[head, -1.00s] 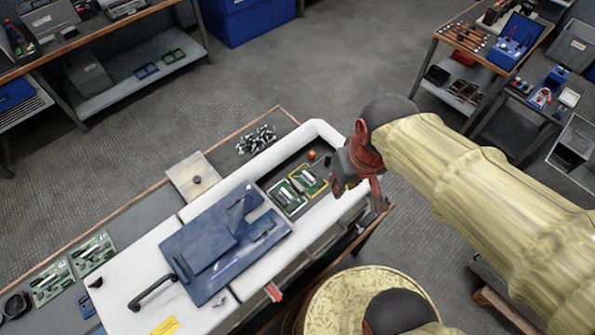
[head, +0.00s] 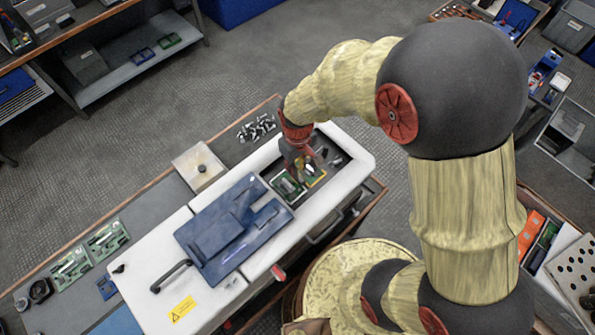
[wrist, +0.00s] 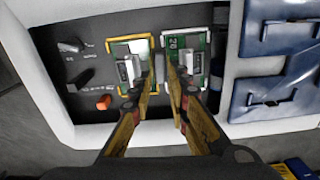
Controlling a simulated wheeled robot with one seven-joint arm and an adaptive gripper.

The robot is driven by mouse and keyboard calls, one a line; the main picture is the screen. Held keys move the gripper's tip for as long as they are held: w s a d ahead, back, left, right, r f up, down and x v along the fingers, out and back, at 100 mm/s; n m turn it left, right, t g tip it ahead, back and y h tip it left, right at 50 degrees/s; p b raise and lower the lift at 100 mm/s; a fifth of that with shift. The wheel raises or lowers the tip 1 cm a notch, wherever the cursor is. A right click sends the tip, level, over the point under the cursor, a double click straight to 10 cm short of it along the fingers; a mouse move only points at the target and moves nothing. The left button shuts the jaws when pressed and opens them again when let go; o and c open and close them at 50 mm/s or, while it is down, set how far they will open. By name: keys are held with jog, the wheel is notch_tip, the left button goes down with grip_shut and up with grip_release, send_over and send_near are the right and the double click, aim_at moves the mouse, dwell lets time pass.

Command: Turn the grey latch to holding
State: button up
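My gripper (wrist: 164,84) reaches down into the dark recess of the white cabinet. Its two fingers are apart, and a narrow grey upright piece (wrist: 160,68) shows between their tips, between two green boards. I cannot tell whether the fingers touch it or whether it is the latch. A small grey lever (wrist: 72,46) stands on the dark panel left of the boards, clear of the fingers. The left board (wrist: 142,46) has a yellow frame, the right board (wrist: 175,42) a white one. In the head view my gripper (head: 302,172) is over the boards and covers part of the recess.
An orange knob (wrist: 103,102) stands on the panel left of the fingers. A blue plate (head: 215,244) lies on the cabinet's white top (head: 150,262), beside a black handle (head: 170,277). Loose small parts (head: 257,128) and a beige block (head: 200,168) lie behind the cabinet.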

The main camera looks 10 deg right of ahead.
jog(key=shift+f, duration=1.75)
jog(key=shift+c, duration=0.4)
grip_shut()
